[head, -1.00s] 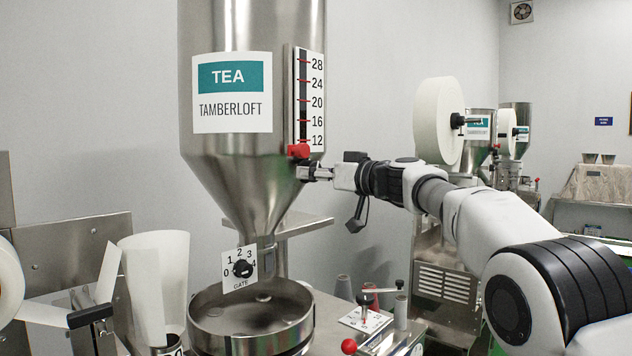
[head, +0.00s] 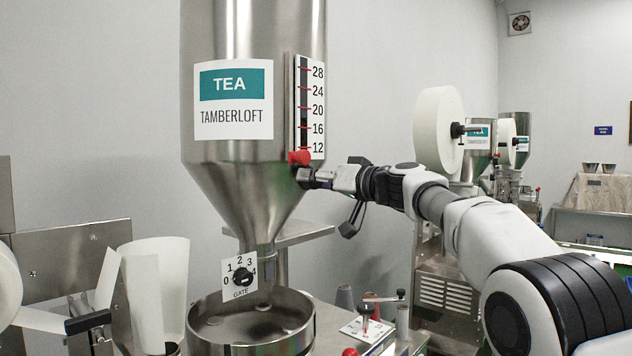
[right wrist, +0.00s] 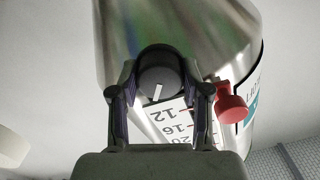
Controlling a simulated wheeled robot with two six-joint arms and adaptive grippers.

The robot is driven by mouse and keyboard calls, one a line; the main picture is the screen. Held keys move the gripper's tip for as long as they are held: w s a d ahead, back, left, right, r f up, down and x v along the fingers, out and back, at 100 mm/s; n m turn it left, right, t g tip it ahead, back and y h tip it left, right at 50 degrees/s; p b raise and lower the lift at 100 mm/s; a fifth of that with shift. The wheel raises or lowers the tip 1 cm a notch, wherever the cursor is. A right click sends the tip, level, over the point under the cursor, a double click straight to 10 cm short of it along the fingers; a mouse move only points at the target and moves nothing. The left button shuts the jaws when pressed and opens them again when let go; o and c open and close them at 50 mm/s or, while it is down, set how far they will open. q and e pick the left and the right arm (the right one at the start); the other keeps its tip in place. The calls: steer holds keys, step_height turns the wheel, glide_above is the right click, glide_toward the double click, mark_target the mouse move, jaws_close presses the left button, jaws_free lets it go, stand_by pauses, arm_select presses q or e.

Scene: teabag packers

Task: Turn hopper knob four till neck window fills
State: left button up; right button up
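The steel hopper (head: 225,175) with a TEA TAMBERLOFT label stands at centre left. A black gate knob (head: 242,277) sits on a white dial plate (head: 228,266) marked 0 to 4 at its neck; I cannot read its pointer. The neck beside the plate looks plain grey, and its contents cannot be made out. My right gripper (head: 305,177) is at the hopper's right side, below a red knob (head: 299,158). In the right wrist view, its fingers close around a dark round knob (right wrist: 158,75) with a white line. My left gripper is out of view.
A level scale (head: 317,110) runs up the hopper above my right gripper. A steel pan (head: 200,338) is under the neck. A white paper roll (head: 440,130) and a small lever panel (head: 365,327) stand to the right.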

steer(key=shift+o, duration=1.3)
steer(key=shift+r, duration=0.15)
steer(key=shift+d, duration=0.1)
steer(key=v, duration=1.2)
steer(key=shift+w, duration=0.1)
